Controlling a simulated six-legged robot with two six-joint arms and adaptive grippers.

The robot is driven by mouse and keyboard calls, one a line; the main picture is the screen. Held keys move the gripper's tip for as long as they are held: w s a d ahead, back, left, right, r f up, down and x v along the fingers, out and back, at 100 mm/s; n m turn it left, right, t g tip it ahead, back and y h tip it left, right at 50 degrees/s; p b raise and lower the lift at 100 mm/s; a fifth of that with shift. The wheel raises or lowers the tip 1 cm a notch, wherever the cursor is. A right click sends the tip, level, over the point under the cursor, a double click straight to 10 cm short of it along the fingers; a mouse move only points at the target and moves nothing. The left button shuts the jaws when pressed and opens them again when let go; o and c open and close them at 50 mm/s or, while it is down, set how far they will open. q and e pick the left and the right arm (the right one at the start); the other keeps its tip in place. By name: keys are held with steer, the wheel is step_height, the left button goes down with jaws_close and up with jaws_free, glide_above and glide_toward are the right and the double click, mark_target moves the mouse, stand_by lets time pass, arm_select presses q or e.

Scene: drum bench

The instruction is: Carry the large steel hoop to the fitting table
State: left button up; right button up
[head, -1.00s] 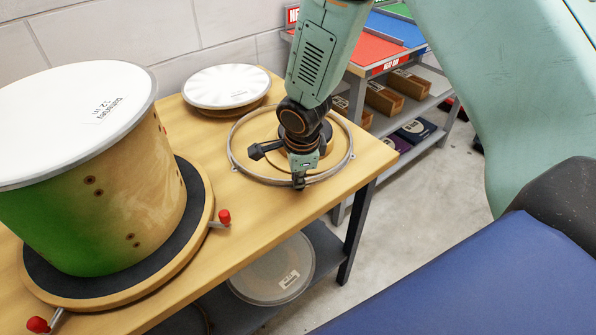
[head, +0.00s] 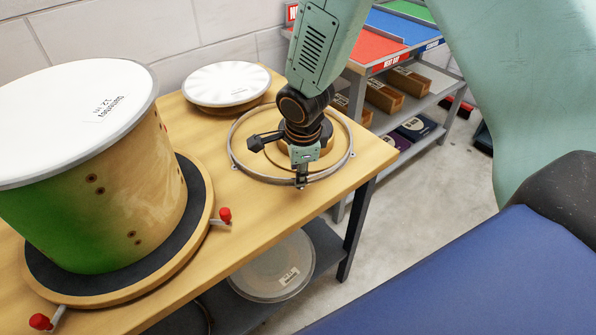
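The large steel hoop (head: 233,165) lies around a round wooden block on the right end of the wooden bench (head: 262,217). My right gripper (head: 302,182) points down at the hoop's near rim, with its fingertips at the rim. The fingers are small and dark here, so I cannot tell whether they are closed on the metal. The wrist and forearm hide part of the hoop's far side and the block. My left gripper is not in view. I cannot tell which surface is the fitting table.
A green-and-wood drum (head: 120,210) stands on a round dark-topped base (head: 185,245) with red-knobbed handles. A white drumhead (head: 228,84) lies behind the hoop. Another round head (head: 272,270) is on the lower shelf. A grey rack (head: 400,65) with coloured trays stands behind; floor at right is open.

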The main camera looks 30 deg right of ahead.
steer(key=p+v, duration=0.2)
steer(key=v, duration=0.8)
steer(key=shift+s+f, duration=0.1)
